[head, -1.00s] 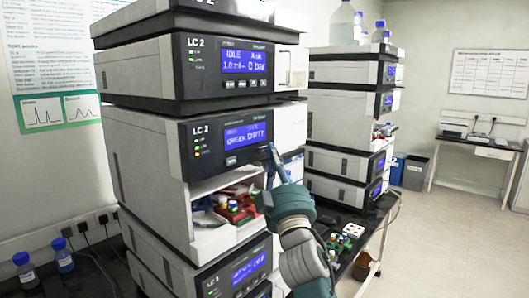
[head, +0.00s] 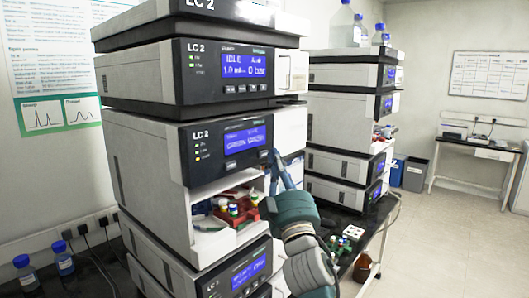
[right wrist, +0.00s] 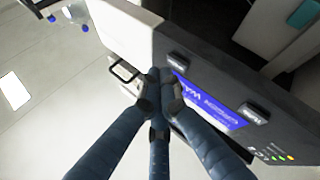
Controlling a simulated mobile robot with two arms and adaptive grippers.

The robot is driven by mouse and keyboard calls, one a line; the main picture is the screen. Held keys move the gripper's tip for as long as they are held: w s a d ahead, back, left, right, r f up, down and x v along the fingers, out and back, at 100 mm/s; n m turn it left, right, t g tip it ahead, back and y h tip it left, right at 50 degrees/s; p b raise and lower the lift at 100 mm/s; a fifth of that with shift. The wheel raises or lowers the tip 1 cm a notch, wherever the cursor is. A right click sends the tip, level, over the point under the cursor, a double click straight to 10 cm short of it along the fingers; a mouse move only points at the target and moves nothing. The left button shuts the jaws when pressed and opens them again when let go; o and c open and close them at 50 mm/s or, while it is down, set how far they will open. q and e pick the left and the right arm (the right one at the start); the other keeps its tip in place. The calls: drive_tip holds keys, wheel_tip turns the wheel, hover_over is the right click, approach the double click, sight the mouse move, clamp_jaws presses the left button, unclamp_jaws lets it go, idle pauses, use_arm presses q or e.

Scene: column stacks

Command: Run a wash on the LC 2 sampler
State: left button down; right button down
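The LC 2 sampler (head: 228,140) is the stack module with an open bay of vials below its front panel. Its blue display (head: 245,139) is lit with small text, too blurred to read surely; it also shows in the right wrist view (right wrist: 212,104). Below the display are a left button (head: 231,164) and a right button (head: 262,154). My right gripper (head: 272,153) has its fingers together, with nothing seen between them. Its tips are at the panel's right end, close to the right button; contact cannot be told. My left gripper is not in view.
Another LC 2 module (head: 228,70) sits above, its display reading IDLE and 0 bar. The open bay holds a red vial rack (head: 243,209). A second stack (head: 340,130) stands behind to the right. Blue-capped bottles (head: 64,260) stand at lower left.

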drive_tip(key=shift+s+d, duration=0.1)
drive_tip(key=shift+d, duration=0.05)
drive_tip(key=s+d+p, duration=0.1)
drive_tip(key=d, duration=0.1)
drive_tip(key=s+d+p, duration=0.2)
idle(0.5)
idle(0.4)
